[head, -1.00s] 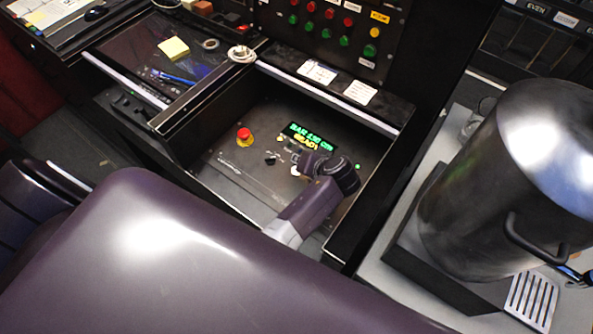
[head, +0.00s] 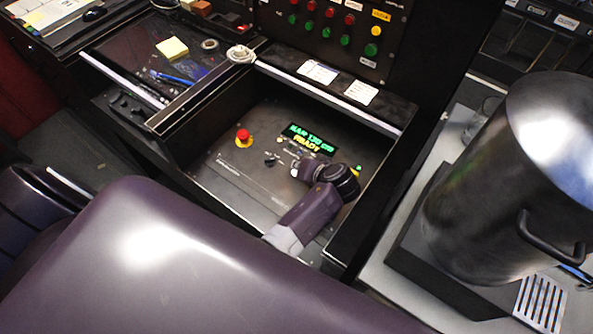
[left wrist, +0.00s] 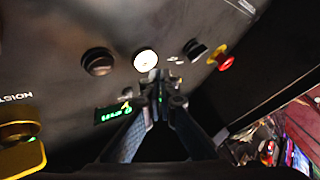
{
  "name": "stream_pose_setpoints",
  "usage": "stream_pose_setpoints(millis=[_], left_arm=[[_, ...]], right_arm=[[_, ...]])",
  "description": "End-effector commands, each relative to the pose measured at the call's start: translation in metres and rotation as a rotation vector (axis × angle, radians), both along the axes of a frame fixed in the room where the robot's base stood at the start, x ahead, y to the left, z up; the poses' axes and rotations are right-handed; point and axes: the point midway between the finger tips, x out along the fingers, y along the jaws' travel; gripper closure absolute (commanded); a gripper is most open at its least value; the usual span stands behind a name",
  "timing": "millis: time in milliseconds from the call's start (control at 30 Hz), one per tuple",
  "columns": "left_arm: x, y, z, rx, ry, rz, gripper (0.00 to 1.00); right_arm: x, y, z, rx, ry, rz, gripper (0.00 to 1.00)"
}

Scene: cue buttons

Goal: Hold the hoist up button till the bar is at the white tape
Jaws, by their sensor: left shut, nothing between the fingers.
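The control panel (head: 240,178) lies in an open recess of the console. Its display (head: 312,139) glows green and yellow and seems to read a bar height near 130 cm and READY. A round white button (left wrist: 146,61) shows in the left wrist view beside dark knobs. My left gripper (left wrist: 160,82) is shut and empty, its tips close by the white button; I cannot tell if they touch it. In the head view my wrist covers part of the panel and hides the fingertips. Button labels are unreadable. The bar and white tape are not seen. My right gripper is not in view.
A red emergency stop (head: 243,136) on a yellow base sits at the panel's left. Raised walls surround the recess. A large metal pot (head: 490,190) stands at right. A tape roll (head: 241,54) and yellow notes (head: 172,48) lie on the console.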

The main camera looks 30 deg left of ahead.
Motion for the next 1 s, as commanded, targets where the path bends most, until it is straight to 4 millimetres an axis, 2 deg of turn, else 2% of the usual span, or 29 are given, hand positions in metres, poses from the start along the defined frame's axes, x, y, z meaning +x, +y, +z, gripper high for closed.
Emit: stream_pose_setpoints(millis=[600, 1000], left_arm=[[-0.0001, 0.0, -0.0002, 0.0, 0.0, 0.0, 1.0], [-0.0001, -0.0002, -0.0087, 0.0, 0.0, 0.0, 1.0]], right_arm=[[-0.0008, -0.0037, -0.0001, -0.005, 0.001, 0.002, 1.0], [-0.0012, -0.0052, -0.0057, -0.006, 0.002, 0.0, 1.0]])
